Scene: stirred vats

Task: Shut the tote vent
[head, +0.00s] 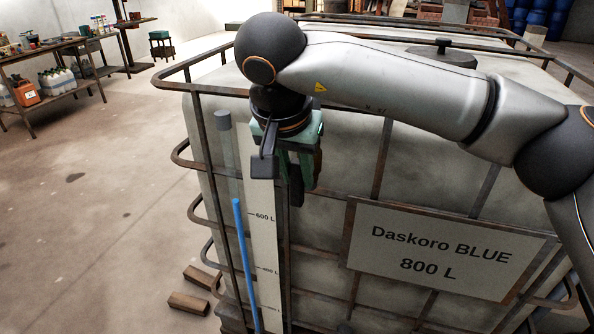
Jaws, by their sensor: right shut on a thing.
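The tote is a big, pale, caged tank with a sign (428,250) reading "Daskoro BLUE 800 L". A round dark lid with a small knob (441,49) is on its top. I cannot tell whether this is the vent, or whether it is open. My right gripper (279,180) points down at the tote's near upper left edge, just right of the gauge strip. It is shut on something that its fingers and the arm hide. The lid is well to the right of the gripper, behind my right arm. My left gripper is out of view.
A gauge strip (265,255) with litre marks and a blue column (243,262) run down the tote's front left. Rusty cage bars surround the tank. Wooden blocks (188,303) lie on the floor.

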